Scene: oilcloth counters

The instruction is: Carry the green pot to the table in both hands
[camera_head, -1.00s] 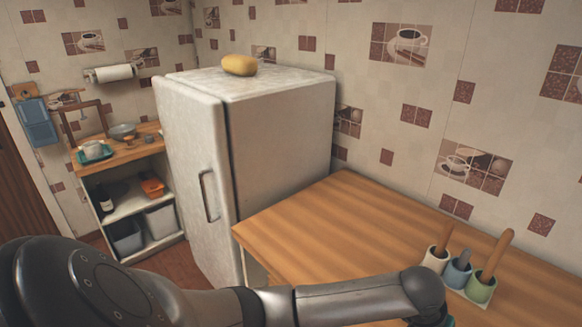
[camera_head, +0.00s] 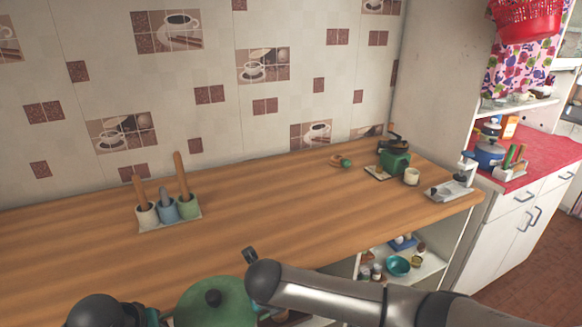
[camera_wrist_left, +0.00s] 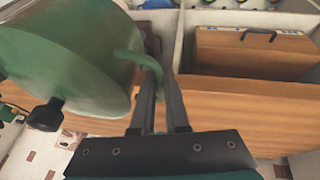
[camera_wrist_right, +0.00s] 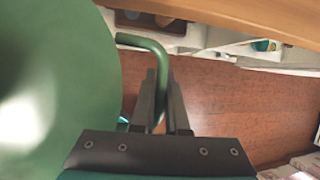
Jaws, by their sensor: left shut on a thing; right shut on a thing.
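The green pot (camera_head: 212,300), with a dark lid knob, is at the bottom of the head view, in front of the wooden counter; its lower part is cut off. My left gripper (camera_wrist_left: 160,115) is shut on one curved handle of the pot (camera_wrist_left: 65,60) in the left wrist view. My right gripper (camera_wrist_right: 162,112) is shut on the opposite handle in the right wrist view, beside the pot's green side (camera_wrist_right: 55,90). The pot hangs between both hands. I cannot tell which surface is the task's table.
The wooden counter (camera_head: 270,215) has a wide bare middle. A utensil holder (camera_head: 170,222) stands at its left. A green appliance (camera_head: 394,163), a cream cup (camera_head: 412,177) and a grey tray (camera_head: 449,190) stand at its right end. A red-topped counter (camera_head: 545,165) lies beyond.

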